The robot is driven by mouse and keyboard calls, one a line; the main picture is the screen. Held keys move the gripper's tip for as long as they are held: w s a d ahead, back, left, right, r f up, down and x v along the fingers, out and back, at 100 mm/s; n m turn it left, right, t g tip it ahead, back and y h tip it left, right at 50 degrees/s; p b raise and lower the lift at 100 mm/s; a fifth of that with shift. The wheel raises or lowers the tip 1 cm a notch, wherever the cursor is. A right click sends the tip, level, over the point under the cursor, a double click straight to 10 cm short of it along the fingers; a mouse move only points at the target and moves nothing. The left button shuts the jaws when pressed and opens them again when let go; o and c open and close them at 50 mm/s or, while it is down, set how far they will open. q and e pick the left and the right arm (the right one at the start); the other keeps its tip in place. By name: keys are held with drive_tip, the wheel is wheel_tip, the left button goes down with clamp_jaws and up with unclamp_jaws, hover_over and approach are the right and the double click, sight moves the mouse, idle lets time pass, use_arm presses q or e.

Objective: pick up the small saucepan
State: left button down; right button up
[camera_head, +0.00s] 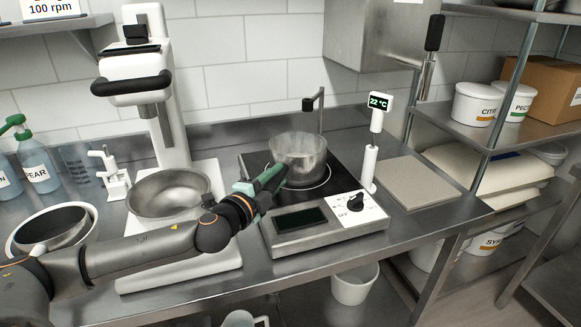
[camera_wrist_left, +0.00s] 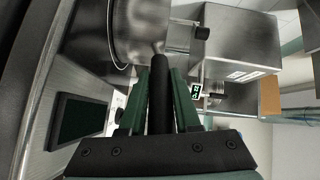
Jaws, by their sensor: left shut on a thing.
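The small saucepan (camera_head: 298,154), a shiny steel pot, is at the round ring of the black hob. Its body also shows in the left wrist view (camera_wrist_left: 138,30), with its dark handle (camera_wrist_left: 160,85) running between the fingers. My left gripper (camera_head: 270,180) has green fingers and is shut on the saucepan's handle; in the wrist view the fingers (camera_wrist_left: 160,100) lie on both sides of it. I cannot tell for sure whether the pan's base touches the hob. My right gripper is not in view.
The hob (camera_head: 330,237) has a dial and dark display at its front. A thermometer post (camera_head: 370,165) stands to its right, before a beige board (camera_head: 418,183). A stand mixer with a steel bowl (camera_head: 168,205) is left. A shelf rack (camera_head: 510,135) stands at the right.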

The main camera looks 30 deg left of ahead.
use_arm(q)
drive_tip(key=shift+r, duration=0.35)
drive_tip(key=shift+r, duration=0.65)
wheel_tip(320, 180, up, 2)
drive_tip(key=shift+r+p, duration=0.25)
drive_tip(key=shift+p, duration=0.1)
drive_tip(key=s+p, duration=0.5)
drive_tip(key=s, duration=1.3)
drive_tip(key=shift+d+f, duration=0.35)
drive_tip(key=shift+d, duration=0.05)
